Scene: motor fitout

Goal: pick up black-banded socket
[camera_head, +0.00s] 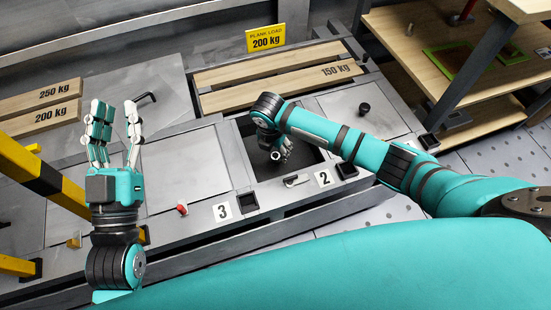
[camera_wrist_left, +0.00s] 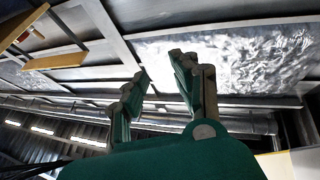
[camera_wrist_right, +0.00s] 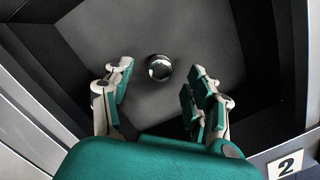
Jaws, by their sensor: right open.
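A small round silver-and-dark piece, likely the black-banded socket (camera_wrist_right: 159,67), rests on the dark floor of a recessed bay (camera_head: 257,172). It also shows in the head view (camera_head: 275,156), partly beside my fingers. I cannot clearly make out a black band. My right gripper (camera_wrist_right: 162,72) is open and empty, reaching down into the bay. In the right wrist view its fingers stand apart on either side of the socket, which appears between the fingertips; I cannot tell the remaining gap. My left gripper (camera_head: 115,106) is open and empty, fingers upward, at the left.
Label 2 (camera_head: 324,179) and label 3 (camera_head: 222,211) mark the front edge. A small black cylinder (camera_head: 364,109) stands on the right panel. Wooden planks (camera_head: 270,75) lie behind. Yellow-black bars (camera_head: 45,172) stand at the left.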

